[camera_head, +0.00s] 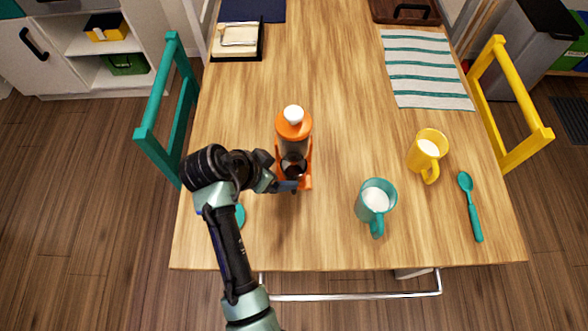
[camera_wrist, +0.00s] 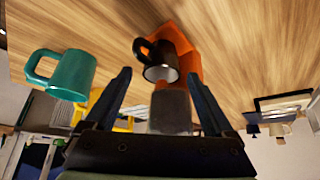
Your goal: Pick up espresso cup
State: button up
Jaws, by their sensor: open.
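The espresso cup (camera_wrist: 160,65), small and black with a loop handle, shows in the wrist view against an orange-and-grey espresso maker (camera_wrist: 188,62). In the head view the dark cup (camera_head: 293,168) sits low at the near side of the espresso maker (camera_head: 294,128), which has an orange top and a white cap. My gripper (camera_head: 287,186) is at the near side of the maker, close to the cup. In the wrist view my gripper (camera_wrist: 159,75) is open, its two dark fingers apart with the cup showing between and beyond their tips. Contact with the cup cannot be told.
A teal mug (camera_head: 375,199) and a yellow mug (camera_head: 427,150) stand to the right, with a teal spoon (camera_head: 470,205) beyond them. A striped cloth (camera_head: 428,68) and a napkin holder (camera_head: 238,41) lie farther back. The table middle between maker and cloth is clear.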

aim_at(287, 172)
jog(key=shift+x, duration=3.3)
jog(key=shift+w+a, duration=0.1)
jog(key=shift+a, duration=0.05)
jog(key=shift+c, duration=0.3)
jog(key=c, duration=1.1)
jog(key=shift+r, duration=0.15)
